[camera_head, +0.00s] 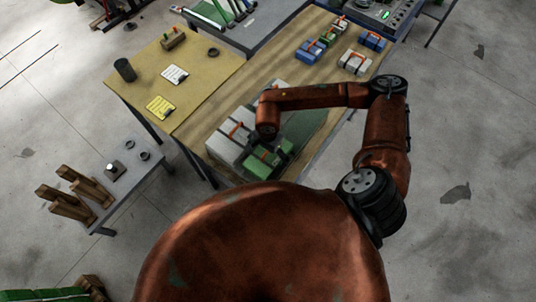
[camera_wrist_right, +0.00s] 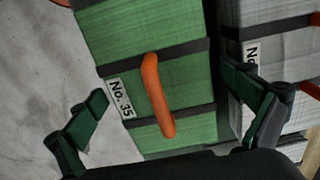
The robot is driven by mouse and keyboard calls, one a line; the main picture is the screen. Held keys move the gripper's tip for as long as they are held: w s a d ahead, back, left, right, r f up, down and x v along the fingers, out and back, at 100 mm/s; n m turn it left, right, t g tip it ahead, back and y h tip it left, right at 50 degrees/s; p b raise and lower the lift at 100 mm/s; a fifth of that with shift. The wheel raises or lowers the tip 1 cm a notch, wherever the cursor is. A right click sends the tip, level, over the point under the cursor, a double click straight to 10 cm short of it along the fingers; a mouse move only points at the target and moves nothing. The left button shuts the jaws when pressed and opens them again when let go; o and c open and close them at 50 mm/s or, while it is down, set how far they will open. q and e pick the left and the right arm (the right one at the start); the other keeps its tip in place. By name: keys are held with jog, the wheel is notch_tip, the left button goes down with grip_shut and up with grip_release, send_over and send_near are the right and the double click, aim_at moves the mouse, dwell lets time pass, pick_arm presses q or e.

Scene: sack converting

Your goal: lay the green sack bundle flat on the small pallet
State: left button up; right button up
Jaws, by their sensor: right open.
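The green sack bundle (camera_head: 258,167) lies at the near end of the long table, beside grey-white bundles (camera_head: 226,149). In the right wrist view the green bundle (camera_wrist_right: 178,62) has black straps, a "No. 35" label and an orange handle (camera_wrist_right: 157,95). My right gripper (camera_head: 274,152) is over the bundle; in the wrist view its open fingers (camera_wrist_right: 168,100) stand either side of the handle, one towards the floor side and one near the grey bundle. I cannot tell whether they touch it. I cannot clearly make out the small pallet. My left gripper is not in view.
A green flat area (camera_head: 308,128) lies right of the bundles, partly under my right arm. Small blue, white and green bundles (camera_head: 354,62) stand at the table's far end. A yellowish table (camera_head: 205,85) adjoins on the left, with a dark cup (camera_head: 124,70) and cards.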

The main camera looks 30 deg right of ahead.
jog(key=shift+r, duration=0.2)
notch_tip(320, 180, up, 12)
jog(key=shift+f+b, duration=0.1)
jog(key=shift+b, duration=0.95)
